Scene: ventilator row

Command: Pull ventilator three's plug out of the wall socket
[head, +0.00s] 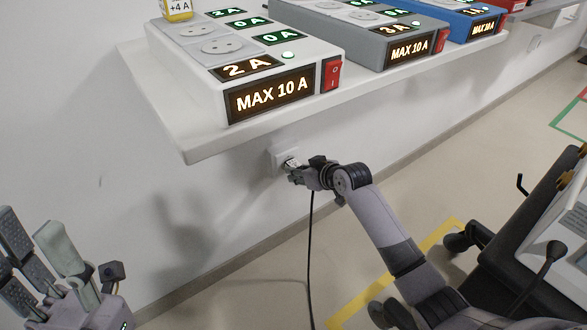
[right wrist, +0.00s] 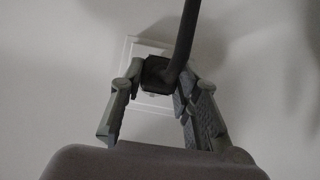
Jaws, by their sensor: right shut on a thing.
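A white wall socket (head: 282,158) is on the wall below the shelf. It also shows in the right wrist view (right wrist: 131,53), partly hidden by the plug and fingers. My right gripper (head: 294,175) is at the socket, its fingers shut on a dark plug (right wrist: 156,72). The plug sits in front of the socket face; I cannot tell how far its pins are in. A black cable (head: 310,240) hangs from the plug towards the floor. My left gripper (head: 45,265) is at the lower left, fingers spread open and empty, away from the socket.
A white shelf (head: 190,145) juts out above the socket, carrying a white power box (head: 215,65), a grey one (head: 375,40) and a blue one (head: 450,15). A wheeled stand (head: 500,270) is at the right. Yellow tape (head: 350,310) marks the floor.

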